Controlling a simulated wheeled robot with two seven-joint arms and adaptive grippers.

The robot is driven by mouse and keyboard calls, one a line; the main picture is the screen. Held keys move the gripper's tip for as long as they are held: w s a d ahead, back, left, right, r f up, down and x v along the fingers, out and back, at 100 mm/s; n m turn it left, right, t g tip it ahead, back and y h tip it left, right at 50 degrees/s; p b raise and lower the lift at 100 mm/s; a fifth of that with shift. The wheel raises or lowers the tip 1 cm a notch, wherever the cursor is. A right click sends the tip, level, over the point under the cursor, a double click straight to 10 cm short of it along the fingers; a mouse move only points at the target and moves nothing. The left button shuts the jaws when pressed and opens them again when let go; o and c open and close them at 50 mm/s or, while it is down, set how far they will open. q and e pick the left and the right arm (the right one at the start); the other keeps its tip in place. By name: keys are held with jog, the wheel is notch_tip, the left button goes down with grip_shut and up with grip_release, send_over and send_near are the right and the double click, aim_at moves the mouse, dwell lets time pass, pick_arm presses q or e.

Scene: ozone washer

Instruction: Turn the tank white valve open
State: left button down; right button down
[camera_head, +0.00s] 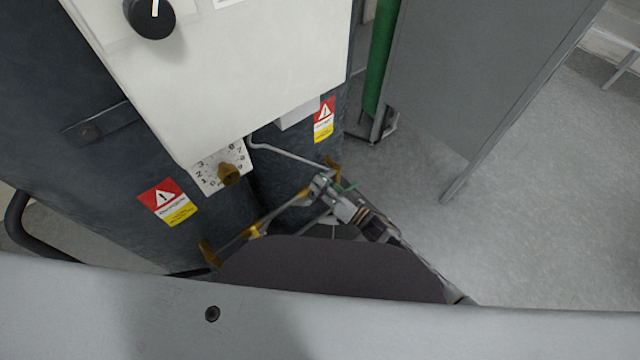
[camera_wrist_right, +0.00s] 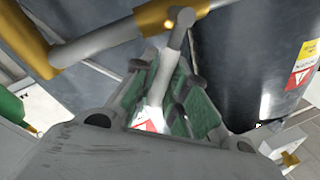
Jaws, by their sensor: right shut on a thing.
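The white valve handle (camera_wrist_right: 160,85) is a pale grey-white lever in the right wrist view. It rises between the green-padded fingers and meets a pipe with brass fittings (camera_wrist_right: 160,14) at its top. My right gripper (camera_wrist_right: 172,92) is shut on this handle. In the head view my right gripper (camera_head: 335,190) is at the pipework low in front of the dark tank, beside a brass fitting (camera_head: 332,165). The handle is too small and covered there to make out clearly. My left gripper is not in view.
A white box with a black knob (camera_head: 150,18) hangs above the pipes. A numbered dial (camera_head: 208,172) with a brass knob sits below it. Dark tanks (camera_head: 230,220) carry warning labels.

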jog(key=shift+d+f, duration=0.1)
dwell(0.3)
jog(key=c, duration=1.4)
grip_release()
jog(key=shift+v, duration=6)
